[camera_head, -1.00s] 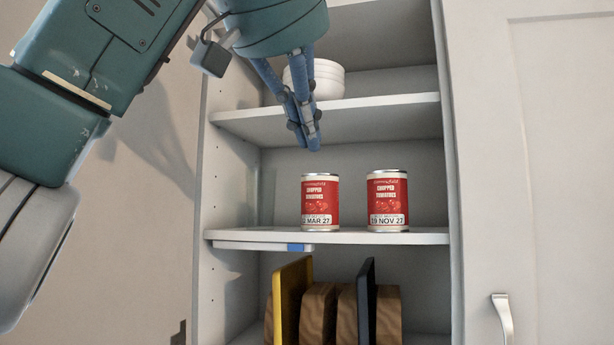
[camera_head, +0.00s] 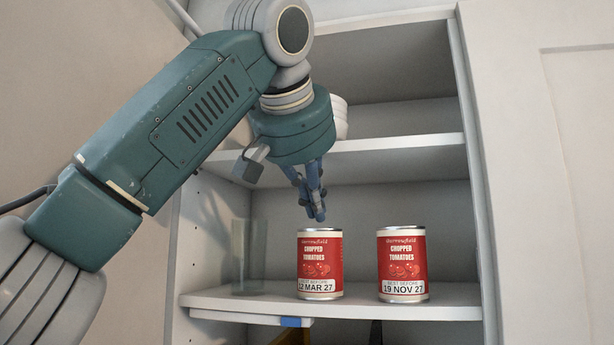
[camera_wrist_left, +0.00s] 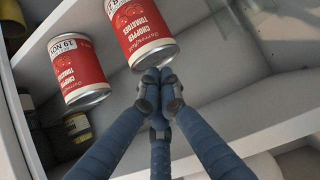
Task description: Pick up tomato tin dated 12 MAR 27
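The tomato tin dated 12 MAR 27 (camera_head: 320,262) stands upright on the middle shelf, red label facing me. A matching tin dated 19 NOV 27 (camera_head: 403,264) stands to its right, with a gap between them. My left gripper (camera_head: 318,212) points down just above the top of the 12 MAR 27 tin in the head view. Its fingers are drawn together with nothing between them. In the left wrist view the fingertips (camera_wrist_left: 158,82) meet close to an end of the 12 MAR 27 tin (camera_wrist_left: 138,28); contact is unclear. The 19 NOV 27 tin (camera_wrist_left: 76,72) shows beside it. My right gripper is out of view.
A clear glass (camera_head: 248,257) stands left of the tins. An upper shelf (camera_head: 400,147) with white crockery (camera_head: 341,118) lies behind my left wrist. Cabinet side walls bound the shelf. There is free shelf room right of the 19 NOV 27 tin.

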